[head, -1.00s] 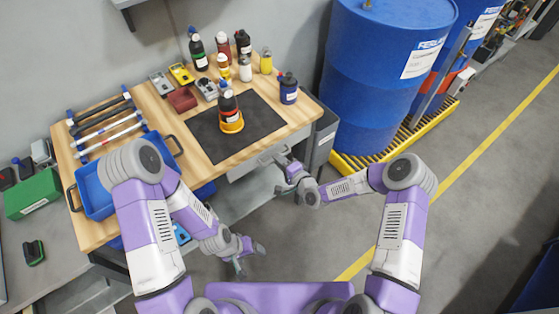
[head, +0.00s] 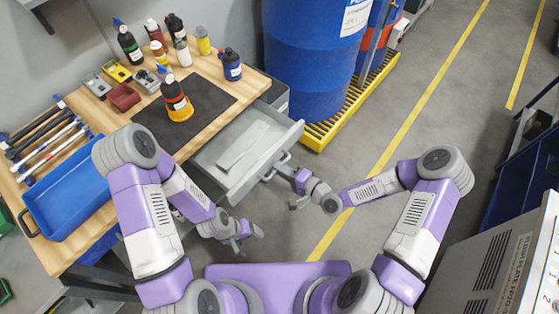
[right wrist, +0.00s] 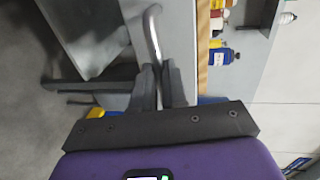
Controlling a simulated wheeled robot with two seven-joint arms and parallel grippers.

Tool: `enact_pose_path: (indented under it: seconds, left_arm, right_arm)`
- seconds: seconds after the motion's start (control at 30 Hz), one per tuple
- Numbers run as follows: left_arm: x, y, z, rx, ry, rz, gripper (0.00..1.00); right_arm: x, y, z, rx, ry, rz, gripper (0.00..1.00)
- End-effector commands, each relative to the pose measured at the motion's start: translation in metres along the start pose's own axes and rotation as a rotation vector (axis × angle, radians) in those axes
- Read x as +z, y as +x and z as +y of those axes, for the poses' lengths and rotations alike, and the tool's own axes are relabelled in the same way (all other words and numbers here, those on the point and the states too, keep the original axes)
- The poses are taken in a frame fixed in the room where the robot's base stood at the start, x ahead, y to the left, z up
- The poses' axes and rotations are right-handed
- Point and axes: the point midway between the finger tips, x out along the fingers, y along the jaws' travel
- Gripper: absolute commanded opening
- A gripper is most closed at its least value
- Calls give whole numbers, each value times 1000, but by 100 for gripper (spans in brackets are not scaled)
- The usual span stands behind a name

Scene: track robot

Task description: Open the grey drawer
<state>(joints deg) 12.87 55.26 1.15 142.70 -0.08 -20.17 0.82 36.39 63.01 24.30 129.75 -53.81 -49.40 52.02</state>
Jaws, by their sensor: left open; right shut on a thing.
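The grey drawer (head: 262,150) under the wooden workbench is pulled out, and its inside shows in the head view. A pale flat patch lies on its floor. Its silver bar handle (head: 268,173) is on the front panel. My right gripper (head: 284,170) is shut on the handle; in the right wrist view its dark fingers (right wrist: 160,88) close around the curved bar (right wrist: 152,32). My left gripper (head: 240,246) is open and empty, below and left of the drawer front, apart from it.
The bench top holds a dark mat (head: 208,105), several bottles and a blue tray (head: 72,200). A blue barrel (head: 310,60) stands on a yellow pallet (head: 352,112) right of the drawer. A grey cabinet (head: 500,265) is at lower right. Floor between is free.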

Motion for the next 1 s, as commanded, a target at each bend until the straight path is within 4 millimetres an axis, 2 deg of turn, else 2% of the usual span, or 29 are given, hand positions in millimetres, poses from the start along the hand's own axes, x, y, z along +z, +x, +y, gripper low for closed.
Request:
enact_pose_path:
  seconds: [0.1, 0.3, 0.77, 0.8, 0.93, 1.0]
  left_arm:
    - [0, 2, -1, 0, 0, 0, 78]
    - [0, 3, -1, 0, -1, 0, 78]
    - [0, 3, -1, 0, 0, 0, 78]
    - [0, 3, -1, 0, 0, 0, 78]
    - [0, 3, -1, 0, 0, 0, 78]
    - [0, 3, -1, 0, 0, 0, 78]
  right_arm:
    - [-2, -12, 3, 0, -3, -5, 0]
    - [-4, -24, 5, 0, -5, -12, 0]
    - [-5, -28, 5, -1, -4, -12, 0]
    - [-5, -28, 5, -1, -4, -12, 16]
    - [-5, -28, 6, -1, -4, -12, 35]
    - [-5, -28, 6, -1, -4, -13, 37]
